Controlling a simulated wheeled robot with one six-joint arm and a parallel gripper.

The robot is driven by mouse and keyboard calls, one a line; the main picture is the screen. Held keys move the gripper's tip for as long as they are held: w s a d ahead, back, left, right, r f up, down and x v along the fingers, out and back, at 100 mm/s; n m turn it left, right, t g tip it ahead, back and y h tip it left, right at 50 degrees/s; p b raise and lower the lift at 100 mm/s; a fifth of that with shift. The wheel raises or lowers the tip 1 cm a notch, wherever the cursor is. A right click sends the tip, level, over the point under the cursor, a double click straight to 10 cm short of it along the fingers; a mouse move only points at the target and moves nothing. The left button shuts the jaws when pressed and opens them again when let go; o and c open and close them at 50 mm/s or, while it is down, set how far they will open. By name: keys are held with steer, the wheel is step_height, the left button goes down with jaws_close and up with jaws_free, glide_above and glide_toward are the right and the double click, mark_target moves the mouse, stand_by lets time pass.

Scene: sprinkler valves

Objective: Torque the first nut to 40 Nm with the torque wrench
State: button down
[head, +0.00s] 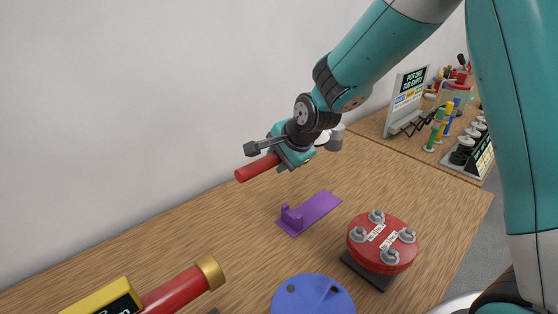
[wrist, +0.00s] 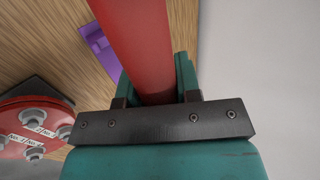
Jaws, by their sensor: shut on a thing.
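My gripper (head: 283,157) is shut on a red bar (head: 257,167), which looks like the torque wrench's handle, and holds it in the air above the table near the wall. In the wrist view the red bar (wrist: 138,45) runs between the fingers; its far end is out of frame. A grey metal piece (head: 262,146) shows beside the gripper; I cannot tell whether it belongs to the wrench. The red round flange (head: 366,245) with several grey nuts and white labels stands at the right, apart from my gripper. It also shows in the wrist view (wrist: 18,142).
A purple holder (head: 318,209) stands empty on the table. A blue round lid (head: 312,296) and a red cylinder with a brass end (head: 178,290) beside a yellow box (head: 103,300) are at the front. A second table with signs and coloured parts (head: 445,120) stands at back right.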

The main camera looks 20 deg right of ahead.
steer(key=shift+r, duration=0.2)
steer(key=shift+r+p, duration=1.6)
steer(key=shift+r, duration=0.35)
steer(key=shift+a+f, duration=0.1)
